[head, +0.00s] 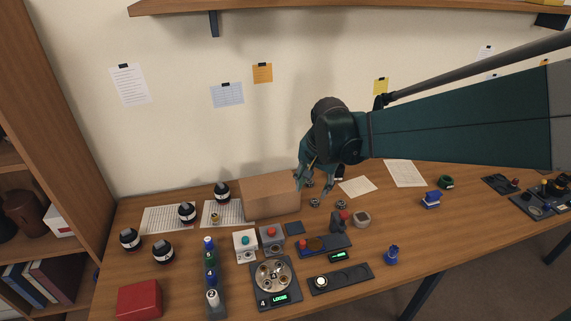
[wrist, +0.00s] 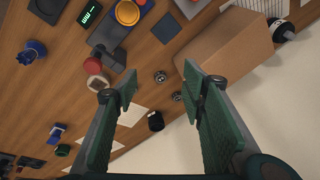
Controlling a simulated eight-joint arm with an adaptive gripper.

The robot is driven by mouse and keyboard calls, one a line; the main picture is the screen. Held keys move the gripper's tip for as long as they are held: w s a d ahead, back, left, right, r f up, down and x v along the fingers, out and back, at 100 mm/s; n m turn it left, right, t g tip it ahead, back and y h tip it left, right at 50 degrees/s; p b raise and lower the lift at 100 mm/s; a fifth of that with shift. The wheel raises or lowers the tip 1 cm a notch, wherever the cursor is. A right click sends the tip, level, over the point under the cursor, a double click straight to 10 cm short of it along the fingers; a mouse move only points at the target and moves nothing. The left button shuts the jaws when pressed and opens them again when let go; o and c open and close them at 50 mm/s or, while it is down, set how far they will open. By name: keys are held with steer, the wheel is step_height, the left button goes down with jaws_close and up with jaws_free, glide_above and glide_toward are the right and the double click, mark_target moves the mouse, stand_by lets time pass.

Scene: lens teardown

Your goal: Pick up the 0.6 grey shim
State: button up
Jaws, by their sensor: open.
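Several small round grey pieces lie on the wooden table to the right of the cardboard box. One (head: 314,203) is below my gripper in the head view and another (head: 342,204) is a little to its right. In the wrist view, one grey piece (wrist: 160,76) shows between the fingertips and another (wrist: 177,96) shows deeper between the fingers. No thickness marks can be read, so I cannot tell which is the 0.6 shim. My gripper (head: 314,190) is open and empty, pointing down above them; it also shows in the wrist view (wrist: 160,78).
The cardboard box (head: 270,195) stands close to the left of my gripper. A black cylinder (wrist: 156,121) is near the fingers.

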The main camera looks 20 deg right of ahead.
steer(key=w+d+f+m+g+p, duration=0.2)
steer(key=w+d+f+m+p, duration=0.15)
steer(key=w, duration=0.45)
steer(key=m+g+p, duration=0.1)
steer(key=m+p, duration=0.2)
steer(key=m, duration=0.1)
glide_above(315, 201)
steer(key=shift+n, duration=0.25)
steer(key=shift+w+f, duration=0.15)
steer(key=shift+f, duration=4.3)
steer(key=shift+f, duration=0.1)
steer(key=shift+f+b, duration=0.35)
steer(key=shift+f, duration=0.85)
steer(key=shift+f, duration=0.1)
steer(key=shift+f+b, duration=0.4)
steer(key=shift+f, duration=2.15)
